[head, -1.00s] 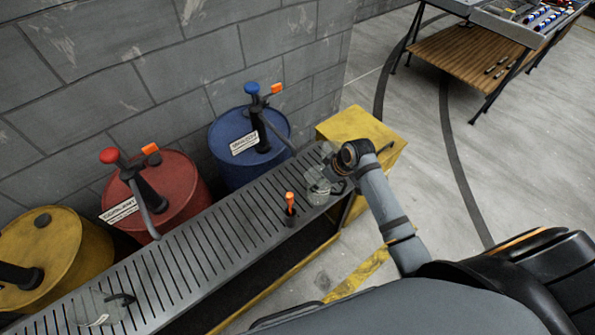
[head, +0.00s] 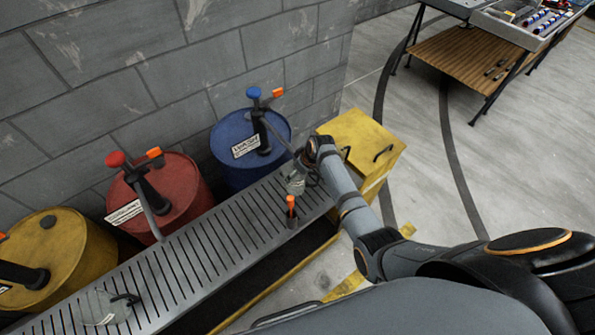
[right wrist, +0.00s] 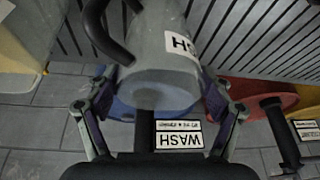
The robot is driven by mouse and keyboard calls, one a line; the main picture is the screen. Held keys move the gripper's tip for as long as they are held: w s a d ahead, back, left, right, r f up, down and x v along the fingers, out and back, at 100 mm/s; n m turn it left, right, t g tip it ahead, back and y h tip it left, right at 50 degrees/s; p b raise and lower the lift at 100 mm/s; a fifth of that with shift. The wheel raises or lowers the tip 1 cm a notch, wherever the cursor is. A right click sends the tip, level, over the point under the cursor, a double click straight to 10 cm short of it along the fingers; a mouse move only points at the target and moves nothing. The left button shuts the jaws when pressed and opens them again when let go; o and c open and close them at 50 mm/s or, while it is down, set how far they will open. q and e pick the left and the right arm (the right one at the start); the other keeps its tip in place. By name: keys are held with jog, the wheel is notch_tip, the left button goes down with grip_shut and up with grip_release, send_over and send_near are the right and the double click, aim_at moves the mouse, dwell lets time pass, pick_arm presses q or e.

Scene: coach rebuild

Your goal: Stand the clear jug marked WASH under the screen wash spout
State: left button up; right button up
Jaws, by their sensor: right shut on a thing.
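The clear jug (head: 294,182), with a white label ending in "SH" in the right wrist view (right wrist: 165,60), is between the fingers of my right gripper (head: 302,165). The gripper (right wrist: 158,108) is shut on it; the jug's black handle points away from the fingers. The jug is over the far end of the slatted grate, close to the end of the black spout (head: 279,138) on the blue drum (head: 224,148). The drum's label reads WASH in the right wrist view (right wrist: 179,138). I cannot tell whether the jug touches the grate. My left gripper is out of view.
A second clear jug (head: 97,309) is at the near left. Red (head: 190,185) and yellow (head: 75,255) drums line the wall. A yellow cabinet (head: 362,135) stands beyond the grate's end.

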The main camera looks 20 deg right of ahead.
jog(key=o, duration=1.5)
jog(key=v, duration=1.2)
jog(key=shift+a+r, duration=0.1)
